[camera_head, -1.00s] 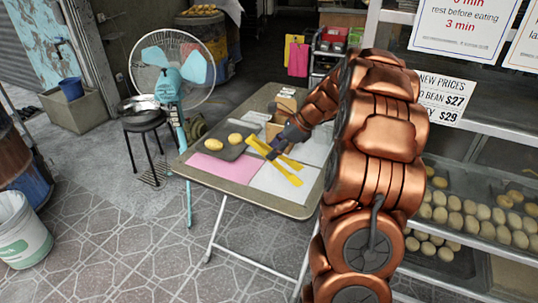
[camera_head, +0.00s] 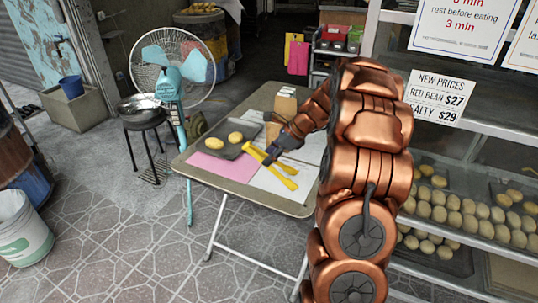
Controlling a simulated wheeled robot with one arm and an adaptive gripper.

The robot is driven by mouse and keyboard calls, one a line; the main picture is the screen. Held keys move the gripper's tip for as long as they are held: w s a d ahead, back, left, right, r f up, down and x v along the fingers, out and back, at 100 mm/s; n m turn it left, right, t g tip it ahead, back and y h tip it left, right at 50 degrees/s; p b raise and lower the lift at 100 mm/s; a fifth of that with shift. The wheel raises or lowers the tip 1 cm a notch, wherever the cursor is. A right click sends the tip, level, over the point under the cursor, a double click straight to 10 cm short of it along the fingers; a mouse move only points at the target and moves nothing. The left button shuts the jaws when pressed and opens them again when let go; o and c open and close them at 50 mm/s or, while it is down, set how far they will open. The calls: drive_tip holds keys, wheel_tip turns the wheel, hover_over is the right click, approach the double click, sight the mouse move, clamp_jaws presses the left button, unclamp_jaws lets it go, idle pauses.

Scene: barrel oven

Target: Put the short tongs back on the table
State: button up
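The short tongs (camera_head: 274,171) are yellow, with two arms spread a little apart toward the lower right. They are at the middle of the folding table (camera_head: 290,207), over or on the white sheet; I cannot tell whether they touch it. My gripper (camera_head: 273,155) reaches in from the right, its dark fingers at the upper part of the tongs. It appears shut on them, though the fingertips are small and partly hidden.
A dark tray (camera_head: 226,150) with several buns lies on the table behind a pink sheet (camera_head: 222,168). Boxes stand at the table's back. A fan (camera_head: 168,70) and a stool with a pan (camera_head: 140,106) are at left, a glass bun cabinet (camera_head: 468,155) at right.

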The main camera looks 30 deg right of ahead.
drive_tip(key=shift+f, duration=0.4)
drive_tip(key=o, duration=0.5)
drive_tip(key=shift+o, duration=0.2)
